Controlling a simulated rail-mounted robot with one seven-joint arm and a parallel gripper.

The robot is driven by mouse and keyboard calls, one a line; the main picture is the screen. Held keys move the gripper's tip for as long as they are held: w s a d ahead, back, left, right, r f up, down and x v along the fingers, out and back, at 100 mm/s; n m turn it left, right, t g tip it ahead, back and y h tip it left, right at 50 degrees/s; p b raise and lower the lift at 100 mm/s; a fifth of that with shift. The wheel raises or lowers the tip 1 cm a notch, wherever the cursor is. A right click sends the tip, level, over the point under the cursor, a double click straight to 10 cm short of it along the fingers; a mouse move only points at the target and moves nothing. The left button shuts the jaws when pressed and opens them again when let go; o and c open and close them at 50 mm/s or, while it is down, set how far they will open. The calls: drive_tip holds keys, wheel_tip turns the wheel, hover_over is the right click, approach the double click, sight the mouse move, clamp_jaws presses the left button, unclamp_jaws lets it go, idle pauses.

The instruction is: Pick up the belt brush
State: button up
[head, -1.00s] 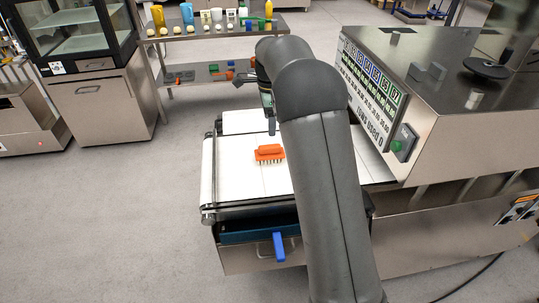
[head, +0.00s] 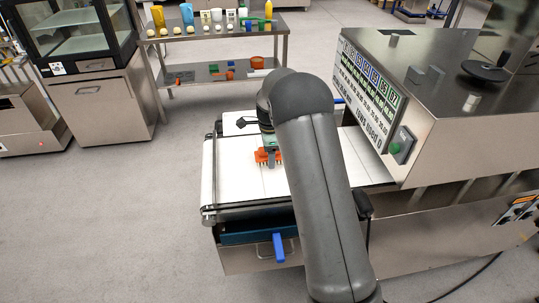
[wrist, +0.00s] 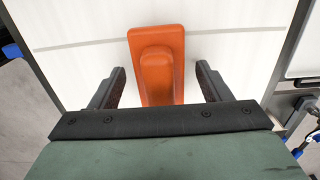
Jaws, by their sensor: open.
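The orange belt brush (head: 262,157) lies on the white conveyor belt (head: 238,178) of the dough machine, with its bristles down. In the head view my gripper (head: 271,160) is low over the brush and hides part of it. In the wrist view the brush (wrist: 156,62) shows its raised handle block between the two dark fingers of my gripper (wrist: 160,85). The fingers are open, one on each side, with white belt visible between each finger and the brush. The near end of the brush is hidden behind the gripper's black edge.
The machine's control housing (head: 440,95) stands to the right of the belt. A blue-handled drawer (head: 250,252) is at the belt's front. A steel shelf table (head: 215,40) with bottles and small items stands behind. The belt around the brush is clear.

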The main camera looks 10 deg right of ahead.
drive_tip(key=c, duration=1.2)
drive_tip(key=shift+r, duration=0.1)
